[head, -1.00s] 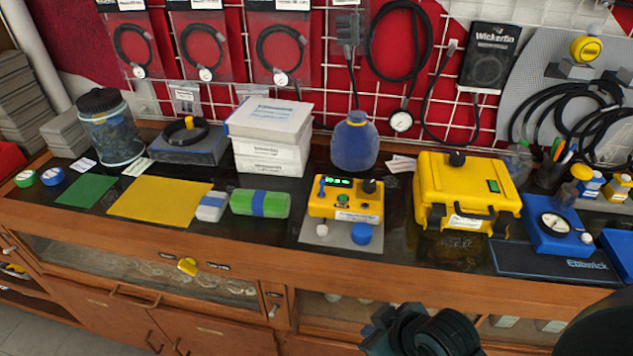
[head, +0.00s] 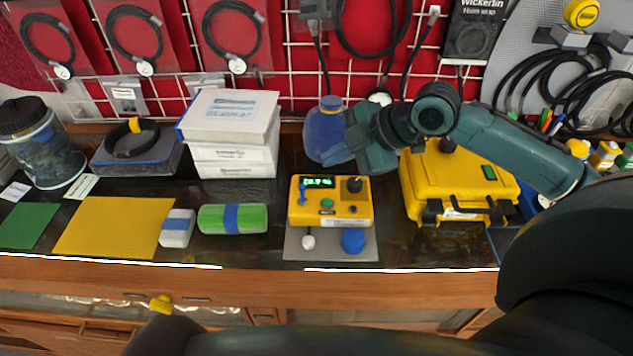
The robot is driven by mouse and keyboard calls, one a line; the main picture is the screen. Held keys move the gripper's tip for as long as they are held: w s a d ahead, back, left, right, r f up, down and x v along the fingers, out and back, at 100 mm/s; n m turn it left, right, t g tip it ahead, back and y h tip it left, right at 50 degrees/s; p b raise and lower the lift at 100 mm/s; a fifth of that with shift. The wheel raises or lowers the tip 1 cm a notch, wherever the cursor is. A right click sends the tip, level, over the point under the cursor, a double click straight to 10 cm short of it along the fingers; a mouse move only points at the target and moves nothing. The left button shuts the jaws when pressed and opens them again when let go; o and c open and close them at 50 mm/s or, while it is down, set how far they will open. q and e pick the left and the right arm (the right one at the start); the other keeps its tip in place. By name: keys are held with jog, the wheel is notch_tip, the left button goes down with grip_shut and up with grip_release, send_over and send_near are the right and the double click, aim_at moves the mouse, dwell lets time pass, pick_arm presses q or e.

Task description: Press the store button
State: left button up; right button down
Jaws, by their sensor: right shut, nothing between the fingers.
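The yellow regulator unit (head: 331,214) sits on a grey mat (head: 300,244) on the bench. It has a lit green display (head: 318,182), a blue part (head: 304,191) at its left, a black knob (head: 354,185) at its right and a green button (head: 327,203) in the middle. Its labels are too small to read, so I cannot tell which control is the store button. My right gripper (head: 332,158) is shut and empty, apparently above and behind the unit, in front of the blue bottle. My left gripper is not in view.
The blue bottle (head: 323,124) stands behind the unit, partly hidden. A yellow case (head: 456,190) stands right, under my right arm. White boxes (head: 235,156) and a green roll (head: 232,219) are left. A white knob (head: 308,242) and blue knob (head: 353,240) are at the unit's front.

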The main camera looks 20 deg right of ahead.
jog(key=b, duration=0.6)
send_over(327, 202)
jog(key=d, duration=0.1)
jog(key=f, duration=0.6)
jog(key=shift+s+f, duration=0.1)
jog(key=shift+s, duration=0.15)
jog(key=shift+f, duration=0.35)
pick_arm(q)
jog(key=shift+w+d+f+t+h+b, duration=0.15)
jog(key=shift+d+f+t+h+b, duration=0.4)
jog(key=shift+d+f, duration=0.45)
pick_arm(e)
jog(key=shift+f, duration=0.9)
jog(key=shift+f, duration=0.1)
jog(key=shift+f, duration=0.3)
